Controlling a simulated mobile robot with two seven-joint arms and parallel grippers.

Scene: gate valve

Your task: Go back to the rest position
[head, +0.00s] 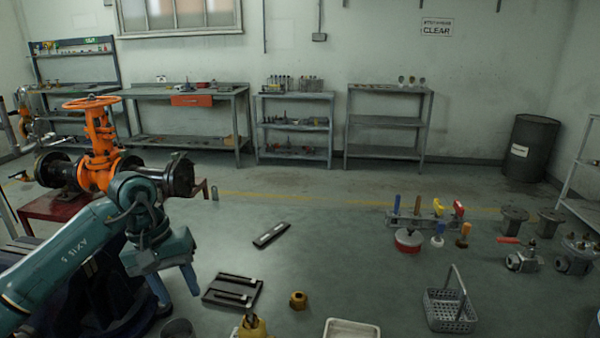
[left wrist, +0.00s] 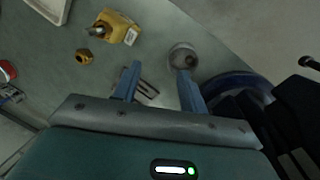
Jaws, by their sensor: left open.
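The orange gate valve (head: 100,150) with its orange handwheel (head: 92,102) stands upright on a dark red stand (head: 50,206) at the left of the head view. My left arm crosses in front of its lower right side. My left gripper (head: 178,290) hangs below the wrist, pointing down, to the right of and nearer than the valve. In the left wrist view its two blue fingers (left wrist: 158,85) are spread apart with nothing between them, above the floor. The gripper does not touch the valve. My right gripper does not show.
A dark slotted plate (head: 232,291), a brass nut (head: 298,300), a yellow device (left wrist: 115,27) and a white tray (head: 350,328) lie nearby. Workbenches (head: 185,90) line the back wall. Mid-floor is mostly clear.

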